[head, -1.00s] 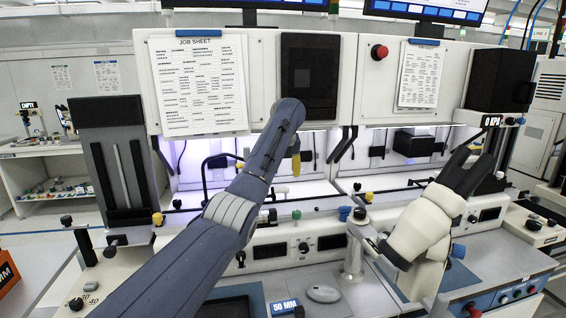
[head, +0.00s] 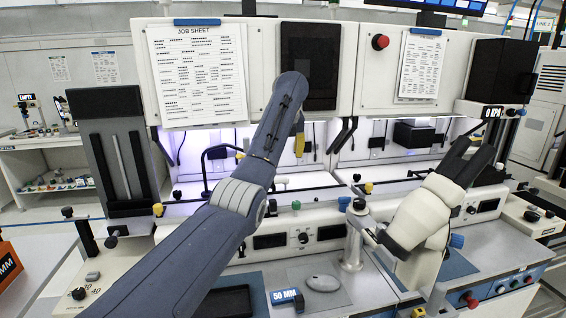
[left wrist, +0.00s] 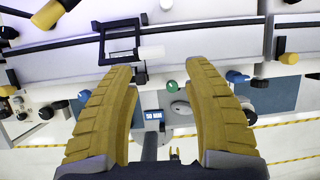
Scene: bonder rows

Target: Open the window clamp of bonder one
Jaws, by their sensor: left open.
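My left gripper (head: 298,145) hangs over the work opening of the left bonder, beneath its dark screen; only part of its yellow fingers shows past my arm. In the left wrist view the gripper (left wrist: 160,68) has its two ridged yellow fingers wide apart, with nothing between them. A black square frame (left wrist: 122,27), which looks like the window clamp, lies beyond the left fingertip, with a pale bar (left wrist: 151,52) beside it. I cannot tell whether the clamp is open or shut. In the head view my arm hides that area. My right gripper is not in view.
A white microscope (head: 425,212) with dark eyepieces stands on a post at right. A black bent rod with a yellow knob (head: 240,156) is left of my forearm. A green knob (left wrist: 172,86) and a 50 MM block (head: 285,297) are in front.

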